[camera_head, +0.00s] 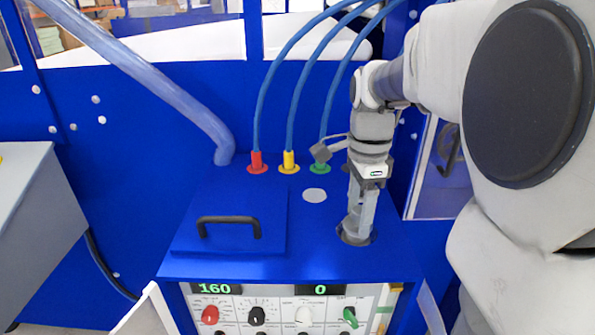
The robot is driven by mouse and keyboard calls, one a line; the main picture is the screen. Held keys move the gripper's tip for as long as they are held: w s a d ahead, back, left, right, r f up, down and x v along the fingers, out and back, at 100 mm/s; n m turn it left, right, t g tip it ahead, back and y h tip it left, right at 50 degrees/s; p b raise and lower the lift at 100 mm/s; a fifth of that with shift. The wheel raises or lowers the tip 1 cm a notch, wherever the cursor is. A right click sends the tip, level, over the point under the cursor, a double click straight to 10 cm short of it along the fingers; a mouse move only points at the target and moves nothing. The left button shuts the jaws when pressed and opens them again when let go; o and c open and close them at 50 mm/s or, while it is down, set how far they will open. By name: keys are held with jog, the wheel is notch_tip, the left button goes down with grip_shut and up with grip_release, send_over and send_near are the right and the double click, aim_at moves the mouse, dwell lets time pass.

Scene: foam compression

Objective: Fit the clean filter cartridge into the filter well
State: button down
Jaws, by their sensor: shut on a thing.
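My gripper (362,205) points straight down over the right part of the blue cabinet top. It is shut on a pale grey piece, seemingly the clean filter cartridge (354,228); the fingers hide most of it. The lower end of the cartridge is at a dark round opening, the filter well (369,237), in the cabinet top. I cannot tell how deep the cartridge sits in the well.
A square blue lid (188,238) with a black handle (229,220) lies left on the cabinet top. Red (257,160), yellow (289,160) and green (319,167) fittings with blue hoses stand behind. A pale disc (314,195) is left of my gripper. A control panel (280,312) faces front.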

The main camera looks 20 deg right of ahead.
jog(key=shift+f+b, duration=0.4)
jog(key=shift+f, duration=0.3)
grip_release()
jog(key=shift+r, duration=0.1)
notch_tip(320, 180, up, 17)
jog(key=p, duration=0.2)
jog(key=shift+r, duration=0.2)
